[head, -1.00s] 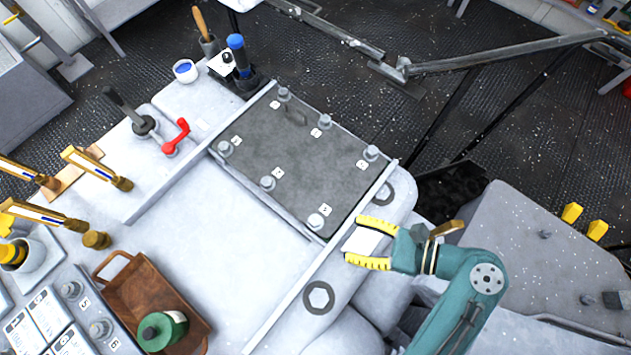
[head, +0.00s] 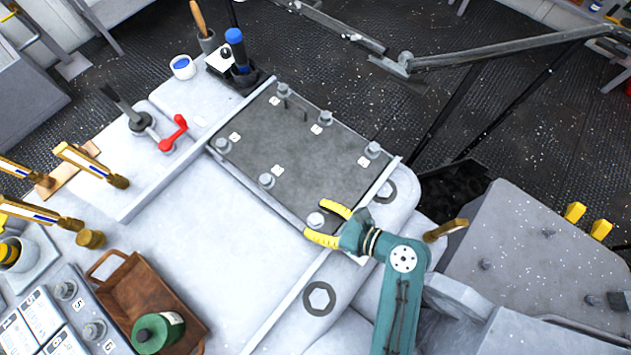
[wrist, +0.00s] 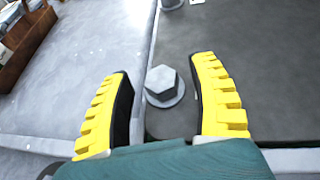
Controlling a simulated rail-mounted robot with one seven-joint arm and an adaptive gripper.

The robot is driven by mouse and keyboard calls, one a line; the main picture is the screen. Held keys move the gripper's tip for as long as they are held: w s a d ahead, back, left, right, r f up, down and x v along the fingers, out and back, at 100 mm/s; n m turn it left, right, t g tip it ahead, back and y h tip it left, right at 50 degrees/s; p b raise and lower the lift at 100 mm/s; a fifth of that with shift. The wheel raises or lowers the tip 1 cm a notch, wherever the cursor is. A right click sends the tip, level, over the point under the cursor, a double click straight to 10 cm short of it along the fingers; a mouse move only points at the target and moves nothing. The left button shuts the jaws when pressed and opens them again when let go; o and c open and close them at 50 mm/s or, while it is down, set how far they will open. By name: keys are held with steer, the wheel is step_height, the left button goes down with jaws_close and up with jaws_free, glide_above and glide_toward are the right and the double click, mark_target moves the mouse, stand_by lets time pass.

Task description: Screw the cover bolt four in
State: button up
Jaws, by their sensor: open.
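A dark rectangular cover plate (head: 310,165) lies on the pale deck with several grey hex bolts around its edge. The bolt (head: 316,220) at its near corner stands between the yellow fingers of my open gripper (head: 314,218). In the wrist view that bolt's hex head and round flange (wrist: 163,84) show between the two fingers, with a gap on each side. Other bolts are at the right corner (head: 373,150), the far edge (head: 325,118), the far corner (head: 284,90) and the left edge (head: 267,180). Small number tags are too small to read surely; the near bolt's tag is hidden.
A brown tray (head: 118,290) with a green canister (head: 158,332) is at lower left. A metal rail (head: 500,50) crosses behind.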

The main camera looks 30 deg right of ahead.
steer(key=shift+w+a+f, duration=0.2)
steer(key=shift+w, duration=0.15)
jaws_close()
steer(key=shift+s+r+h+p, duration=0.15)
steer(key=shift+h+p, duration=0.15)
steer(key=shift+p, duration=0.35)
